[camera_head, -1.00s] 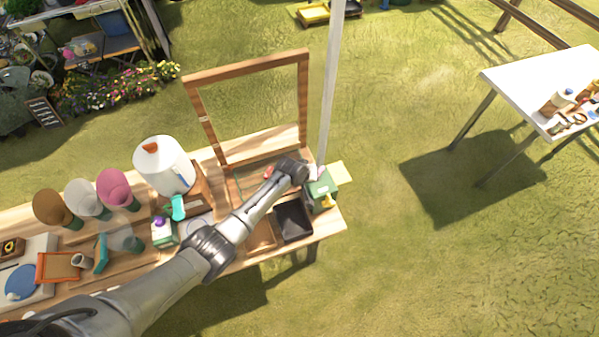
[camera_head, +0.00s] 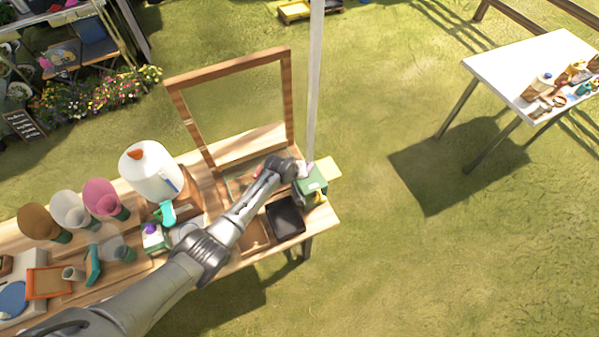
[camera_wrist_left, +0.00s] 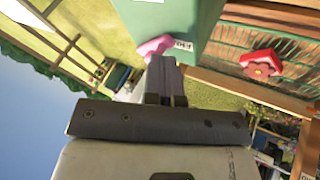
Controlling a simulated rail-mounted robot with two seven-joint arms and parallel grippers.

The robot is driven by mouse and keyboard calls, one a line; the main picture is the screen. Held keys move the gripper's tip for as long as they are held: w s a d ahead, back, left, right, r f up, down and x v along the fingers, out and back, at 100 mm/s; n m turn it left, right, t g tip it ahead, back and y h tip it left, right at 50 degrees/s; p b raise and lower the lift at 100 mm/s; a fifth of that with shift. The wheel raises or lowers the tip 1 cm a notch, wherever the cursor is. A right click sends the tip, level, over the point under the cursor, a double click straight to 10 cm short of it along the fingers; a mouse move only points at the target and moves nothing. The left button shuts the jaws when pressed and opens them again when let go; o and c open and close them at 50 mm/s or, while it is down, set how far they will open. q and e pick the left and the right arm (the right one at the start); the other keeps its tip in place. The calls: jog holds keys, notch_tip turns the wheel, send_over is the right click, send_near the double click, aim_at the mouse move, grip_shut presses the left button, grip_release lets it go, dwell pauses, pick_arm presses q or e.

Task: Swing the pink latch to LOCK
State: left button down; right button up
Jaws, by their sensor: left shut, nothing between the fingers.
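The pink latch (camera_wrist_left: 155,46) shows in the left wrist view at the edge of a green box (camera_wrist_left: 185,20), just beyond my fingertips. A small white label with dark letters (camera_wrist_left: 183,45) sits beside it; I cannot read it surely. My left gripper (camera_wrist_left: 162,70) is shut and empty, its fingertips close to the latch; I cannot tell if they touch. In the head view the green box (camera_head: 314,181) stands at the bench's right end, and my left wrist is beside it, hiding most of the latch. My right gripper is in neither current view.
A wooden frame (camera_head: 288,110) stands upright behind my arm, and a pale post (camera_head: 314,90) rises by the green box. A black tray (camera_head: 285,218) is in front. Pots and a white jug (camera_head: 150,175) crowd the bench's left.

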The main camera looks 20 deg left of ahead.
pick_arm(q)
jog(key=shift+s+f, duration=0.1)
jog(key=shift+f, duration=0.15)
pick_arm(e)
jog(key=shift+f, duration=0.1)
